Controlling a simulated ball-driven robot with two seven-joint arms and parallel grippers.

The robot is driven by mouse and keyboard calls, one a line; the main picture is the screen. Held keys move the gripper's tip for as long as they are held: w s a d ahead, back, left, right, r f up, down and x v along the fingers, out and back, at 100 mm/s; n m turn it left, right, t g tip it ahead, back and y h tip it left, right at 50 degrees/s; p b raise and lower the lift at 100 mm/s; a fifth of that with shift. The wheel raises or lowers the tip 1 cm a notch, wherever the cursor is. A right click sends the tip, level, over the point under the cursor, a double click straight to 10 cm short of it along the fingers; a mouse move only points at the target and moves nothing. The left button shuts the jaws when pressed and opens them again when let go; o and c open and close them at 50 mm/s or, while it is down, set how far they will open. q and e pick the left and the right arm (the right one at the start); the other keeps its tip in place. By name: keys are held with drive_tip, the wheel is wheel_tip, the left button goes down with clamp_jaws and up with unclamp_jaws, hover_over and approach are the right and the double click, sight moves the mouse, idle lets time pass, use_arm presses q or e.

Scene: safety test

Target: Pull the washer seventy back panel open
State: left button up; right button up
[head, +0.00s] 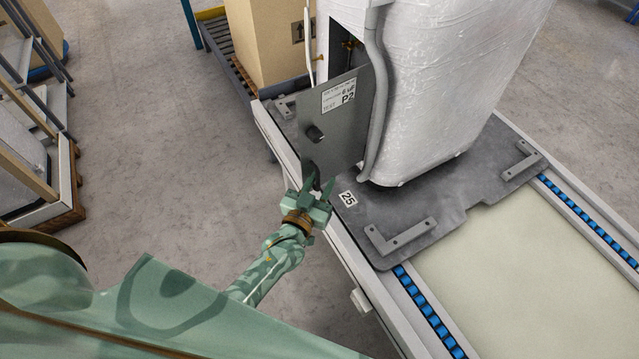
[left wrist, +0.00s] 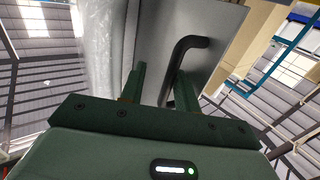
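The washer (head: 440,80), wrapped in white plastic, stands on a dark grey plate. Its grey back panel (head: 342,122), labelled P2, stands out from its back side, and a dark opening with brass fittings (head: 347,48) shows above and behind it. My left gripper (head: 318,182) is at the panel's lower part. In the left wrist view, a black bar handle (left wrist: 188,58) on the panel (left wrist: 165,30) runs down between the fingers of my left gripper (left wrist: 158,85). The fingers are apart, with a gap beside the handle. My right gripper is in neither view.
The dark grey plate (head: 470,190) with corner brackets rests on a conveyor (head: 375,290) with blue rollers. Bare floor (head: 170,130) lies to the left.

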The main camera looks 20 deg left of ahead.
use_arm(q)
drive_tip(key=shift+s+a, duration=0.15)
drive_tip(key=shift+s, duration=0.45)
drive_tip(key=s+p, duration=0.2)
drive_tip(key=s, duration=1.3)
drive_tip(key=shift+s, duration=0.15)
drive_tip(key=shift+a, duration=0.1)
drive_tip(key=s+d+f+m+g+h, duration=0.1)
drive_tip(key=s+f+g, duration=0.5)
drive_tip(key=f, duration=0.5)
drive_tip(key=s+f+m+g, duration=0.1)
drive_tip(key=s+f+g, duration=0.3)
drive_tip(key=s+f, duration=0.5)
drive_tip(key=s+a+f+g, duration=0.3)
drive_tip(key=s+f, duration=0.1)
drive_tip(key=s, duration=0.4)
drive_tip(key=s+a+f+m+g+y, duration=0.1)
drive_tip(key=s+a+f+g, duration=0.3)
drive_tip(key=s, duration=0.4)
drive_tip(key=shift+f, duration=0.75)
drive_tip(key=shift+w+d, duration=0.1)
